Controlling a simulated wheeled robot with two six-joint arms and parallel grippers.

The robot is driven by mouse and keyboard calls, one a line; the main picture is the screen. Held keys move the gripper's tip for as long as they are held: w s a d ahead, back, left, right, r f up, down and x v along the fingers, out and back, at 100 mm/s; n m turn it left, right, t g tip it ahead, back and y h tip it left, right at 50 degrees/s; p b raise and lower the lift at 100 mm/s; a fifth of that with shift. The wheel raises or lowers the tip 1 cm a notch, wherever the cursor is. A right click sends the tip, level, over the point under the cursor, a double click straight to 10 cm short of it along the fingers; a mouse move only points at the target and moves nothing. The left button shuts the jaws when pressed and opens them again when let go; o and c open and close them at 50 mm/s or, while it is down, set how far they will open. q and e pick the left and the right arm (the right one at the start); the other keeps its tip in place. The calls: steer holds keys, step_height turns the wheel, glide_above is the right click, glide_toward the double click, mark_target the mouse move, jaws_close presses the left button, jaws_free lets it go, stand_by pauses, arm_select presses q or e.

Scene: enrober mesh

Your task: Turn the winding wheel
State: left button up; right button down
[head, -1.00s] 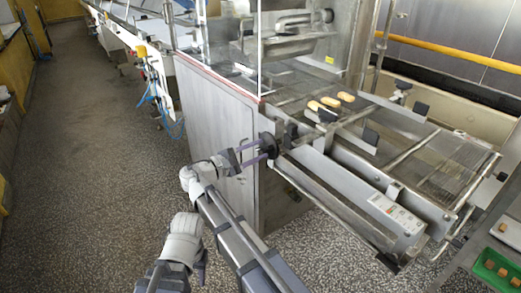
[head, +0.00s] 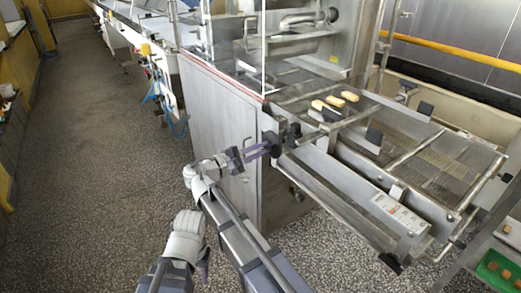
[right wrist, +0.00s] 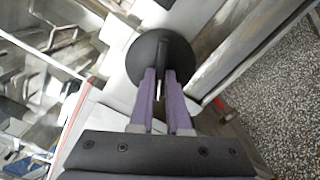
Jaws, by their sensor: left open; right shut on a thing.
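The winding wheel (right wrist: 137,64) is a small black disc on the near side of the machine. In the right wrist view a dark bar-like grip stands out from it. My right gripper (right wrist: 163,73) has its purple fingers closed on this grip, pointing at the disc face. In the head view the right gripper (head: 264,148) reaches the wheel from the left and hides part of it. My left gripper (head: 204,272) hangs low at the bottom of the head view, away from the machine; its fingers are small and partly hidden.
A wire mesh belt (head: 440,160) extends right from the steel housing (head: 222,130), with several pale bars (head: 335,101) on it. A control label plate (head: 398,212) is on the near rail. A green tray (head: 489,277) stands lower right. Speckled floor is open at left.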

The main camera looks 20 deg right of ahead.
steer(key=shift+m, duration=1.3)
steer(key=c, duration=0.9)
jaws_free()
